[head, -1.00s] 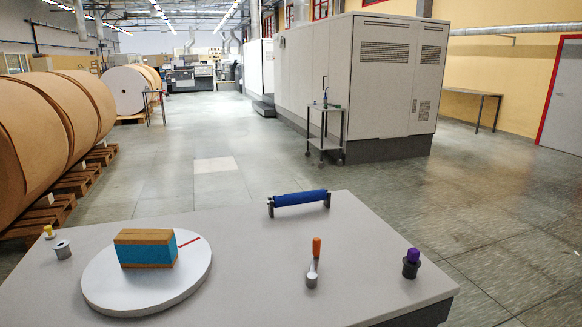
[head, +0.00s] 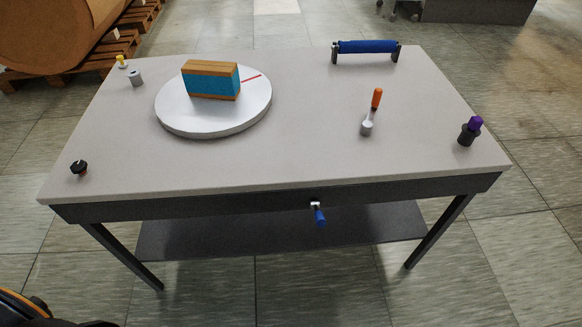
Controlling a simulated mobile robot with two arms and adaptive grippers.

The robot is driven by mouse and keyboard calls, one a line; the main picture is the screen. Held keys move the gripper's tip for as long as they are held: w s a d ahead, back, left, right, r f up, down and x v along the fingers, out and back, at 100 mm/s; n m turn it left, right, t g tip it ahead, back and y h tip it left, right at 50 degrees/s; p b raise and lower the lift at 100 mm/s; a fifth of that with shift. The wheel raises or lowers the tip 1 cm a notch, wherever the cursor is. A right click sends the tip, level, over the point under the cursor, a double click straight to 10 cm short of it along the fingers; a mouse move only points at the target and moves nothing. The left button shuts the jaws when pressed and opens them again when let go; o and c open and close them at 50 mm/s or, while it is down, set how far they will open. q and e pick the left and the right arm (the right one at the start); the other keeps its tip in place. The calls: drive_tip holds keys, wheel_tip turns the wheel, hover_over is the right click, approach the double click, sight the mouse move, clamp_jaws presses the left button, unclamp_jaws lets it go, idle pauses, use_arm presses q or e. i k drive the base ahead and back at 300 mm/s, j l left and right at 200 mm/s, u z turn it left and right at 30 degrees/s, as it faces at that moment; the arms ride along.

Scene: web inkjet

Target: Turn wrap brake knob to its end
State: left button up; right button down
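A small black knob (head: 79,167) with a white mark on top sits at the front left corner of the table (head: 280,165). It looks like the wrap brake knob, though no label is readable. A round white turntable (head: 180,121) stands behind it to the right and carries a blue and brown block (head: 211,81). A red line (head: 251,78) is drawn on the turntable. Neither of my grippers is in view. A black and orange part, probably of my own arm or body, shows at the bottom left edge.
An orange-handled lever (head: 376,98), a purple-topped knob (head: 471,131) and a blue roller (head: 366,47) are on the right half. A grey spool (head: 136,78) and a yellow-topped peg (head: 122,62) are at the back left. A blue handle (head: 319,215) hangs from the front edge.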

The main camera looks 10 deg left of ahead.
sight(80, 166)
drive_tip(key=u, duration=1.85)
